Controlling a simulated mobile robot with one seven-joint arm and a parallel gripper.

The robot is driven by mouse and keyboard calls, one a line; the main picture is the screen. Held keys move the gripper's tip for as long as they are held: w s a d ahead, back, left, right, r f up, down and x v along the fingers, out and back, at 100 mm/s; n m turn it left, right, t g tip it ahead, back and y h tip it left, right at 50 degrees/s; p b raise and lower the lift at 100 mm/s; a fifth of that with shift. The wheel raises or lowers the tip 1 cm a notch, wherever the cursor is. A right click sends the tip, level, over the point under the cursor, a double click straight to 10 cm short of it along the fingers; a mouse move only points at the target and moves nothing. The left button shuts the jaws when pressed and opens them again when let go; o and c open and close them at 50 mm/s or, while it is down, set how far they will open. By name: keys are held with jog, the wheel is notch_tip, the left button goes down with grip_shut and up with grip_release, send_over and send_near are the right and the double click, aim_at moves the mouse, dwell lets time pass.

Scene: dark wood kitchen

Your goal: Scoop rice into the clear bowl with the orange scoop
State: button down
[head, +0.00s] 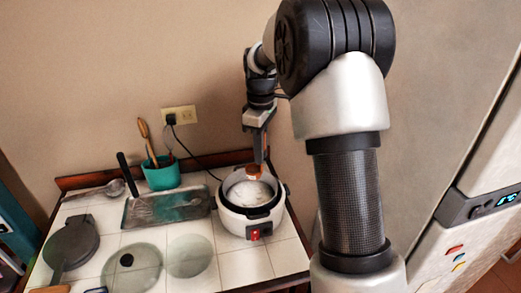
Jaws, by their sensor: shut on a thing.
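The rice cooker (279,212) is white and open, with a dark inner pot and a red switch on its front. White rice (246,194) shows inside the pot. My gripper (259,157) points down above the back of the pot and is shut on the orange scoop (254,171). Only a small part of the scoop shows, at the pot's back rim; I cannot tell whether its lower end touches the rice. The clear bowl (189,257) stands on the white tiles to the front left of the cooker and looks empty.
A glass lid (146,263) with a black knob lies left of the bowl. A metal tray (140,212), a teal utensil holder (160,175), a ladle (115,187) and a dark round pan (70,243) fill the left. The cooker's cord runs to a wall outlet (179,116).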

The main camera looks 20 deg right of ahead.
jog(key=shift+f+b, duration=4)
jog(key=shift+f, duration=1.1)
jog(key=r+p, duration=0.2)
jog(key=a+r+p, duration=0.1)
jog(key=r+p, duration=0.1)
jog(key=r, duration=0.1)
jog(key=w+r+p, duration=0.1)
jog(key=r+p, duration=0.1)
jog(key=r, duration=0.1)
jog(key=shift+a, duration=0.25)
jog(key=shift+s+d+r+p, duration=0.1)
jog(key=shift+d+r+p, duration=0.05)
jog(key=shift+r+p, duration=0.7)
jog(key=shift+s+d+r+p, duration=0.1)
jog(key=shift+r+p, duration=0.65)
jog(key=shift+r, duration=0.15)
